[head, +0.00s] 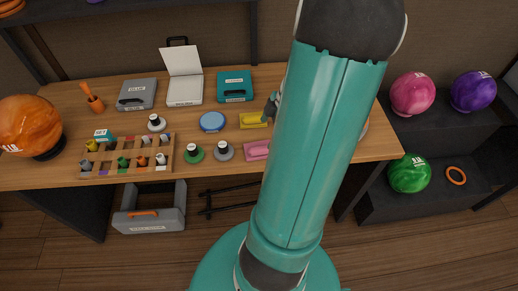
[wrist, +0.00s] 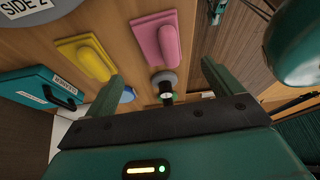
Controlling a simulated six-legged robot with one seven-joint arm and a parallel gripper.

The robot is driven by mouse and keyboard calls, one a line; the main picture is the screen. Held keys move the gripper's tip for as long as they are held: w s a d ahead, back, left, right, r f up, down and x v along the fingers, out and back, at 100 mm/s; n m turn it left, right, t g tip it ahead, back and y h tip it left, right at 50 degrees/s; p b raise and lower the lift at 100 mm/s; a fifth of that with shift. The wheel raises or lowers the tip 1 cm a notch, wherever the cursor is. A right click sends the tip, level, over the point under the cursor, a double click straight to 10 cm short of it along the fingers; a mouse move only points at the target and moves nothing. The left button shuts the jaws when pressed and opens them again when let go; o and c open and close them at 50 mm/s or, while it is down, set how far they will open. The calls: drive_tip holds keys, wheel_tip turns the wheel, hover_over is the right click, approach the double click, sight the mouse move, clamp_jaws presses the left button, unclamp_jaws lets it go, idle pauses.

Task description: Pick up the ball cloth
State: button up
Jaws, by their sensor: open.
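No item is clearly readable as the ball cloth. Candidates on the wooden table are a yellow pad with a raised rounded top (head: 253,120), a pink one like it (head: 257,151) and a round blue item (head: 212,121). In the wrist view the yellow pad (wrist: 86,58) and pink pad (wrist: 157,39) lie beyond my fingertips, and part of the blue item (wrist: 127,95) shows beside the left finger. My gripper (wrist: 160,72) is open and empty above the table. In the head view my gripper (head: 272,106) shows just right of the yellow pad, partly hidden by my arm.
A grey disc marked "SIDE 2" (wrist: 38,8) lies near the yellow pad. Bottles on grey (head: 224,151) and green (head: 194,153) bases, a wooden rack (head: 126,157), cases including a teal one (head: 234,86), and an orange ball (head: 28,125) fill the table. Several balls sit on dark shelves at right.

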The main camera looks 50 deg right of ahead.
sight(259, 148)
drive_tip(key=x, duration=0.8)
drive_tip(key=shift+a+f, duration=0.1)
drive_tip(key=shift+f, duration=0.05)
drive_tip(key=shift+c, duration=0.2)
drive_tip(key=c, duration=1)
